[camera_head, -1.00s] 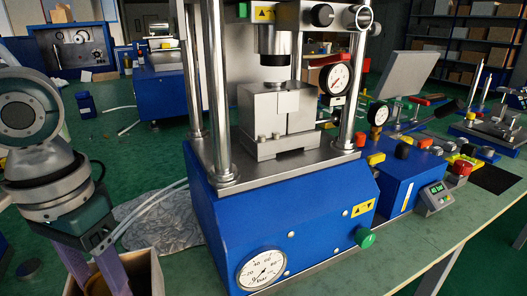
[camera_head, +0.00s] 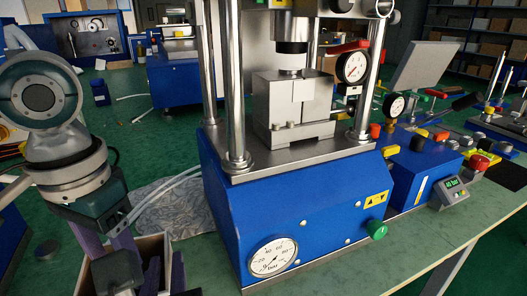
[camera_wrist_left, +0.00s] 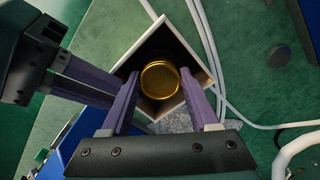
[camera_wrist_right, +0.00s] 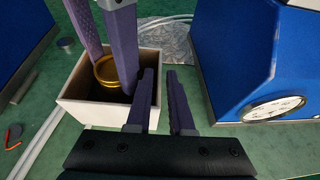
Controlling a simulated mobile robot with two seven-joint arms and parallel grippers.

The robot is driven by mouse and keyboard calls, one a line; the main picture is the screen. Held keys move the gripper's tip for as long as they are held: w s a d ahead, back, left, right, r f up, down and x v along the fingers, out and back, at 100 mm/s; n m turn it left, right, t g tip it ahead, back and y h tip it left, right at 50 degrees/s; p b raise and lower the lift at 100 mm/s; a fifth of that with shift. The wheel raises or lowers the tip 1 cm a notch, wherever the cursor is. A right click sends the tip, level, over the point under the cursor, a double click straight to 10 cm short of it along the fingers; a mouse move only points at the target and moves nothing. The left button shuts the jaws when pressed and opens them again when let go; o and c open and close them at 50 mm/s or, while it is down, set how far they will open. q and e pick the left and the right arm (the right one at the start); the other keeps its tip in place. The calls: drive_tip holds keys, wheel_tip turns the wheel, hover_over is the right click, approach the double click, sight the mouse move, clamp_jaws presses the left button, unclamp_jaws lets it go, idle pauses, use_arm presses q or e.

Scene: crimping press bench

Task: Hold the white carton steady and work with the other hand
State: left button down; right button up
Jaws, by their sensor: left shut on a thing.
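The white carton (camera_wrist_right: 88,112) stands open on the green bench, left of the blue press; its rim shows at the bottom of the head view (camera_head: 150,240). A round gold tin (camera_wrist_left: 160,80) is inside it. My left gripper (camera_wrist_left: 159,73) reaches down into the carton from above, its fingers on both sides of the tin and shut on it; the contact itself is partly hidden. My right gripper (camera_wrist_right: 159,72) is open at the carton's right wall, one finger on the carton side and one outside. It also shows low in the head view (camera_head: 165,258). Whether it touches the wall is unclear.
The blue press (camera_head: 300,215) with its dial gauge (camera_head: 272,256) stands close right of the carton. A small dark disc (camera_head: 47,250) lies to the left.

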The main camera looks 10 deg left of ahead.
clamp_jaws()
idle(0.8)
drive_tip(key=shift+o, duration=0.3)
unclamp_jaws()
clamp_jaws()
idle(1.0)
drive_tip(key=shift+f, duration=0.1)
idle(0.9)
